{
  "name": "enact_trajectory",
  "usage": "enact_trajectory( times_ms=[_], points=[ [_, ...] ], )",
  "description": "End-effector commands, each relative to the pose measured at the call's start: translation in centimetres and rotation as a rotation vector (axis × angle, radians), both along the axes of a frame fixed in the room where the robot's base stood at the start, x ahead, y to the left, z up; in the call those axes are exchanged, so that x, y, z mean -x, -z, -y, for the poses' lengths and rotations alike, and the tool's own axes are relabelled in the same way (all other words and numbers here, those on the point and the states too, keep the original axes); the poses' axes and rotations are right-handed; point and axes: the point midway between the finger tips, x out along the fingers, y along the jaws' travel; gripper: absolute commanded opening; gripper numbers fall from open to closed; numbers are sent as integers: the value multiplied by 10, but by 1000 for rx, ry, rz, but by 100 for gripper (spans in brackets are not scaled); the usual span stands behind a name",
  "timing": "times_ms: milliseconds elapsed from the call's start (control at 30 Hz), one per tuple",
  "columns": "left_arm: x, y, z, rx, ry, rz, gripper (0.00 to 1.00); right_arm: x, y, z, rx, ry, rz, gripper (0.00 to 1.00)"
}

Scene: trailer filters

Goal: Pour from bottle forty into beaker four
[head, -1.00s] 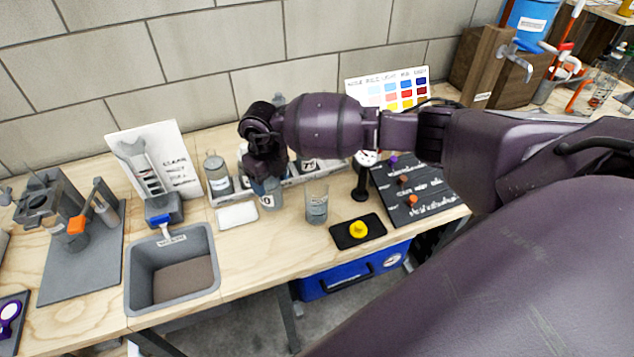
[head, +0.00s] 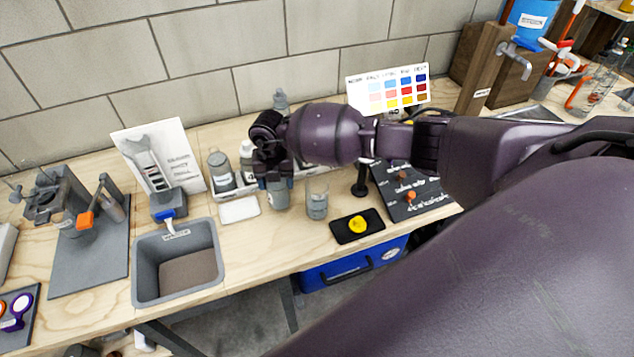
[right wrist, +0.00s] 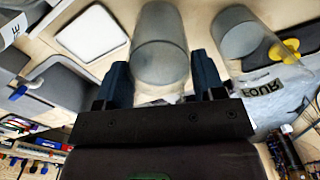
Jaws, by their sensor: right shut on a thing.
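My right gripper (head: 277,184) points down at the bench, shut on a clear bottle with grey contents (head: 279,196). In the right wrist view the bottle (right wrist: 160,50) is between the two blue fingers (right wrist: 162,85); no number can be read on it. Beaker four (head: 317,203) stands upright just right of the held bottle, apart from it, with grey contents low inside. Its label "FOUR" shows in the right wrist view, where the beaker (right wrist: 240,38) is right of the fingers. I cannot tell whether the bottle touches the bench. My left gripper is out of view.
A white pad (head: 239,209) lies left of the bottle. Other bottles (head: 220,172) stand in a rack behind. A black mat with a yellow knob (head: 357,225) is right of the beaker. A grey sink bin (head: 177,262) is at the left. A dark board (head: 412,190) lies farther right.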

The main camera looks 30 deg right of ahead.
Motion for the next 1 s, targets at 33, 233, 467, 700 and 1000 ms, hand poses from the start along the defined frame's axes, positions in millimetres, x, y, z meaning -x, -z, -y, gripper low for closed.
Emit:
enact_trajectory(
  times_ms=[33, 233, 467, 700, 1000],
  points=[
    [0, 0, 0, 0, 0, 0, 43, 0, -1, 0, -2, -2, 3, 25],
    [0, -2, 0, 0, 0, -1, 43, 2, -2, 3, -31, -6, 32, 25],
    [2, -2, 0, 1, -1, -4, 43, 8, -4, 9, -103, -9, 106, 25],
    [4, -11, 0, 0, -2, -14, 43, 15, -26, 16, -187, -10, 193, 25],
    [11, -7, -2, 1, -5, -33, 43, 24, -48, 24, -291, -10, 300, 25]
  ],
)
